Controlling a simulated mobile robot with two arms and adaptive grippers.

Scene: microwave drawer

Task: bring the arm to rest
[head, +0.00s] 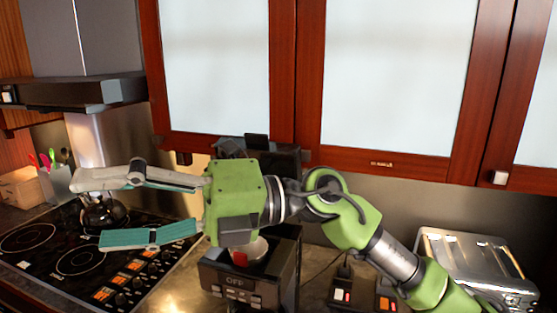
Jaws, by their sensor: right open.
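My right arm comes in from the lower right and reaches across the counter to the left. Its gripper (88,210) is open, with its two long fingers spread apart one above the other. Nothing is held between the fingers. The gripper hangs in front of the stove, and its green body covers part of a black coffee machine. My left gripper is not in view.
A black stovetop (60,262) with a kettle (103,213) lies at the left. The coffee machine (238,284) stands in the middle and a metal toaster (470,262) at the right. Wooden cabinets with pale panes (395,75) hang above. Utensils stand at the far left.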

